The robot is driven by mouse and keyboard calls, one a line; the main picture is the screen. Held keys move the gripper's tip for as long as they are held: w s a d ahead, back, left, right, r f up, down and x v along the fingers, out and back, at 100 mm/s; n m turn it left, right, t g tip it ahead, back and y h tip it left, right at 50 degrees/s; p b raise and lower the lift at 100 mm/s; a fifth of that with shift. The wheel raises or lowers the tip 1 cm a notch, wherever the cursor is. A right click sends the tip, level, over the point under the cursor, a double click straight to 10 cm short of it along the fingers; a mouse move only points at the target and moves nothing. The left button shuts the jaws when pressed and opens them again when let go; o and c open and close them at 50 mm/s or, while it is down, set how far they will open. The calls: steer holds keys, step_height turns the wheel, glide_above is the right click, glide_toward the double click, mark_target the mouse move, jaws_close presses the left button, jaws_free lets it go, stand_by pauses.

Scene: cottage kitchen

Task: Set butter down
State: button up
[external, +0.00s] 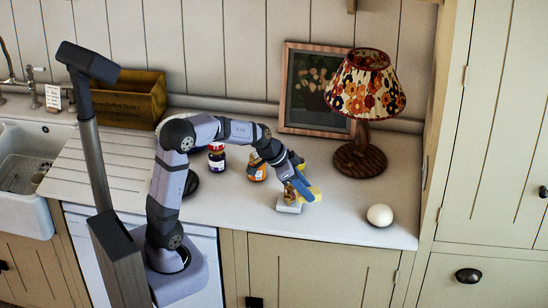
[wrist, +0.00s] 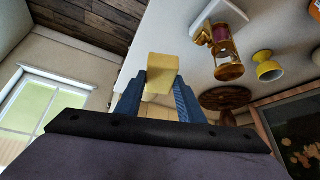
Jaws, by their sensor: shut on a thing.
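My gripper (external: 304,190) is shut on the butter, a pale yellow block. In the wrist view the butter (wrist: 160,73) sits between the two blue fingers of my gripper (wrist: 160,88). In the external view the butter (external: 316,192) shows partly behind the fingers, above the counter's right part. I cannot tell whether it touches the counter.
An hourglass (wrist: 228,58) stands by a white block (external: 288,207) close to my gripper. A yellow egg cup (wrist: 268,70) is nearby. A lamp (external: 361,160) stands behind, jars (external: 257,170) left, a white ball (external: 379,215) right.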

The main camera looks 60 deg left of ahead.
steer(key=s+f+n, duration=0.1)
steer(key=s+f, duration=0.2)
steer(key=s, duration=0.2)
steer(key=w+a+r+n+y+p, duration=0.2)
steer(key=w+a+r+p, duration=0.1)
steer(key=w+a+r, duration=0.3)
steer(key=w+a+n+y, duration=0.3)
steer(key=w+a+n, duration=0.3)
steer(key=w+a, duration=0.45)
steer(key=s+a+f+n+g+y, duration=0.1)
steer(key=a+n, duration=0.3)
steer(key=a, duration=0.5)
steer(key=s+a+f+n+g+y+p, duration=0.1)
steer(key=s+a+n+g+y, duration=0.1)
steer(key=a, duration=0.8)
steer(key=s+a+f+n+g+y, duration=0.1)
steer(key=s+a+n+g, duration=0.2)
steer(key=s+a+n, duration=0.2)
steer(key=shift+a+f+n+p, duration=0.3)
steer(key=shift+a+n, duration=1.2)
steer(key=shift+a, duration=1.15)
steer(key=shift+r, duration=0.1)
